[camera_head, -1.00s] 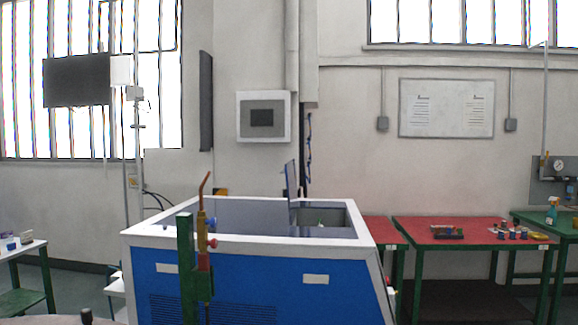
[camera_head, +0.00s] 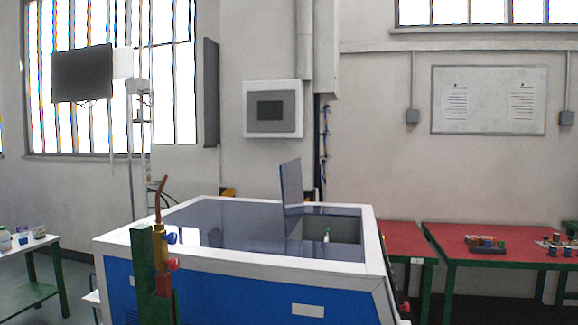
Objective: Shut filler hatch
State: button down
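The gas generator (camera_head: 240,285) is a blue cabinet with a white rim and a dark glossy top, in the middle of the head view. Its filler hatch (camera_head: 291,198) is a thin dark panel standing open, nearly upright, at the left edge of a rectangular opening (camera_head: 345,228). My gripper is not in view.
A torch with a copper tip (camera_head: 160,220) on a green post stands in front of the generator's left side. Red-topped tables (camera_head: 500,258) with small items stand at the right. A white table (camera_head: 30,248) stands at the left.

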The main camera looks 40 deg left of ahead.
aim_at(290, 172)
jog(key=u, duration=0.05)
jog(key=i, duration=0.95)
jog(key=z, duration=1.15)
jog(key=k, duration=0.1)
jog(key=u, duration=3)
jog(key=k, duration=0.25)
jog(key=u, duration=1.85)
